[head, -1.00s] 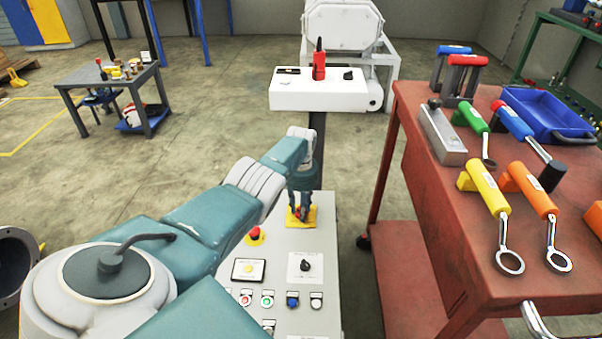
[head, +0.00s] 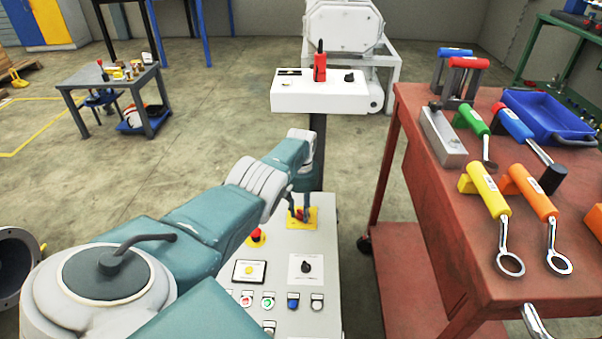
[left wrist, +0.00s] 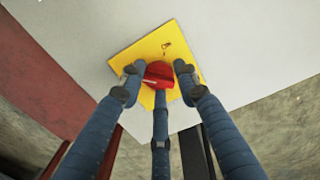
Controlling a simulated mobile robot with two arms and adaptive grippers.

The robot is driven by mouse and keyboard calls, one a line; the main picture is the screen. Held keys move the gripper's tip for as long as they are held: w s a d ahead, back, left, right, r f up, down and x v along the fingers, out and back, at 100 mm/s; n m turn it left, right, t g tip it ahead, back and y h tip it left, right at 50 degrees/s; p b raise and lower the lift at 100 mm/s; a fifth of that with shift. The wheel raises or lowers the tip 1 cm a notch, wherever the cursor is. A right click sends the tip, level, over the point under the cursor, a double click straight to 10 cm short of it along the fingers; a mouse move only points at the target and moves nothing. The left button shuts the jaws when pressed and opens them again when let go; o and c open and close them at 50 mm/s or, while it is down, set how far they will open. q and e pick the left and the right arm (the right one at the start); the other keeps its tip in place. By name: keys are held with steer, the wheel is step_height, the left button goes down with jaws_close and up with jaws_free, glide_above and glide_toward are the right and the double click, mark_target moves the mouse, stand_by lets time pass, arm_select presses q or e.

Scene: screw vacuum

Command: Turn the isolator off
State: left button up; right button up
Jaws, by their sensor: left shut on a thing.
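The isolator's red knob (left wrist: 158,76) sits on a square yellow plate (left wrist: 165,42) in the left wrist view. In the head view the yellow plate (head: 312,222) is at the far end of the sloping grey control panel (head: 287,262). My left gripper (left wrist: 160,72) has its three fingers around the red knob, two at its upper sides and one below. It is shut on the knob. In the head view my left gripper (head: 299,209) partly hides the knob. My right gripper is not in view.
A red emergency button (head: 256,235), a black rotary switch (head: 306,267) and several small push buttons lie nearer on the panel. A red workbench (head: 440,215) with several tools stands close on the right. A white control box (head: 335,98) stands behind.

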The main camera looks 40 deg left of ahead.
arm_select(q)
steer(key=shift+w+d+r, duration=0.15)
steer(key=shift+w, duration=0.15)
steer(key=o, duration=1.1)
steer(key=shift+r, duration=0.75)
step_height(320, 180, up, 10)
steer(key=shift+r, duration=0.2)
steer(key=shift+d, duration=0.1)
